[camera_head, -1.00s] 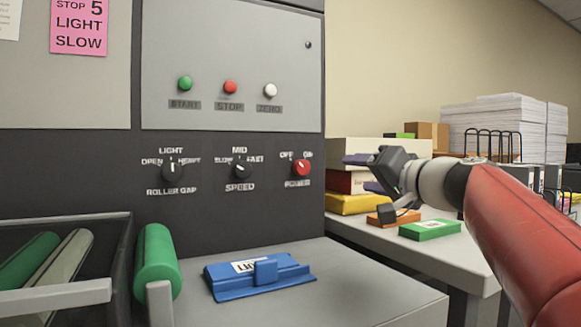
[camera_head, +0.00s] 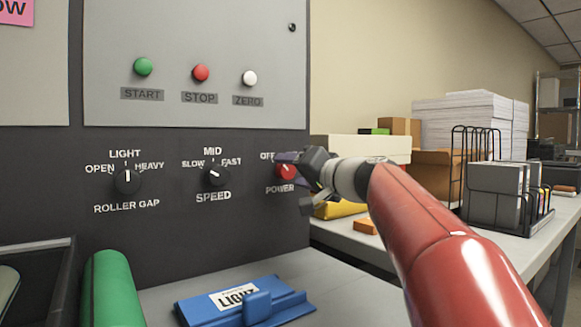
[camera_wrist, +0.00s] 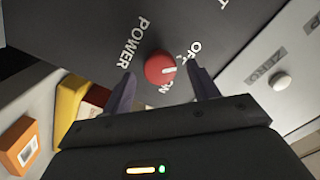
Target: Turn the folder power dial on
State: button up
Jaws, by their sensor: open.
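The red power dial (camera_head: 285,172) is on the dark front panel, above the POWER label. In the head view its white mark seems to point up, toward the OFF side, but this is hard to read exactly. My gripper (camera_head: 297,170) is just in front of the dial, its fingers partly covering the OFF/ON labels. In the wrist view the dial (camera_wrist: 160,68) lies between the two spread fingertips of my gripper (camera_wrist: 160,78). The jaws are open, with a gap on both sides of the dial, and I see no contact.
The speed dial (camera_head: 216,175) and roller gap dial (camera_head: 127,181) are to the left, below the green, red and white buttons. A side table (camera_head: 400,235) with boxes, paper stacks and a wire rack (camera_head: 505,200) stands right.

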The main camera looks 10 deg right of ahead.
jog(key=shift+x, duration=0.8)
jog(key=c, duration=1)
